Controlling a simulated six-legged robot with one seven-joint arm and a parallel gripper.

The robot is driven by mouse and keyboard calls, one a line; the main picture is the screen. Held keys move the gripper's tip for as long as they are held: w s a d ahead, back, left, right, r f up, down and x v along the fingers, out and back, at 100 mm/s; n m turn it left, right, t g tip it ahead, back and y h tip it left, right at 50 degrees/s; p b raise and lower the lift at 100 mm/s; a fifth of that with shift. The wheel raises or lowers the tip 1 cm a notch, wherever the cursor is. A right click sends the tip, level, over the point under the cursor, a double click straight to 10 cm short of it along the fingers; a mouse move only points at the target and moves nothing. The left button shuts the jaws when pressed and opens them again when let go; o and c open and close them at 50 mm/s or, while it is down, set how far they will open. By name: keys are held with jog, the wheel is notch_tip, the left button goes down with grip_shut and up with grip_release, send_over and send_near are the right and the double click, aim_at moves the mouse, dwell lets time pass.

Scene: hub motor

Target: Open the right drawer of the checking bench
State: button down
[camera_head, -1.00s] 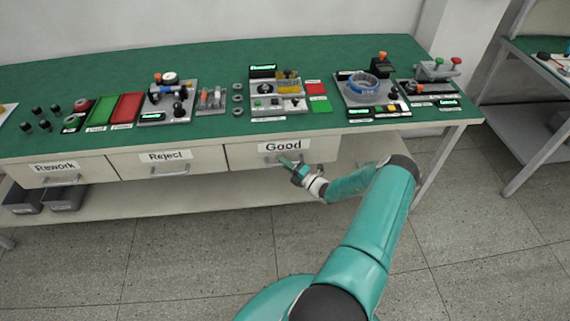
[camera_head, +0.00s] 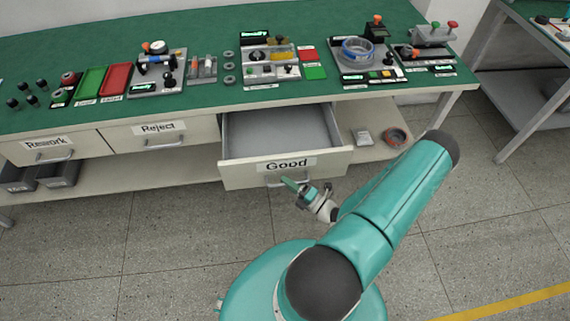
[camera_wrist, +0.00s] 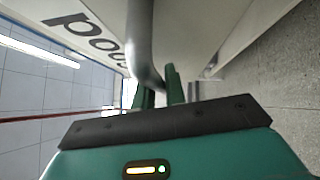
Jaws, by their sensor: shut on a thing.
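The right drawer (camera_head: 238,178), labelled "Good", is pulled well out of the checking bench (camera_head: 200,117), and its inside shows empty. Its bar handle (camera_head: 273,183) is on the front face below the label. My gripper (camera_head: 294,187) is at this handle. In the wrist view the grey handle (camera_wrist: 143,50) runs between the two green fingers (camera_wrist: 160,90), and the gripper is shut on it. The drawer front with its label also shows in the wrist view (camera_wrist: 180,25).
The Reject drawer (camera_head: 190,132) and the Rework drawer (camera_head: 80,140) are shut. Devices and trays stand on the bench top. The floor (camera_head: 170,240) in front is clear.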

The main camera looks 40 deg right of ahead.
jog(key=shift+s+a, duration=0.6)
jog(key=shift+s, duration=0.3)
jog(key=shift+s+a, duration=0.6)
jog(key=shift+s, duration=0.3)
jog(key=c, duration=1.5)
grip_release()
jog(key=shift+o, duration=0.2)
jog(key=v, duration=1.3)
jog(key=shift+s, duration=0.4)
jog(key=shift+d, duration=0.1)
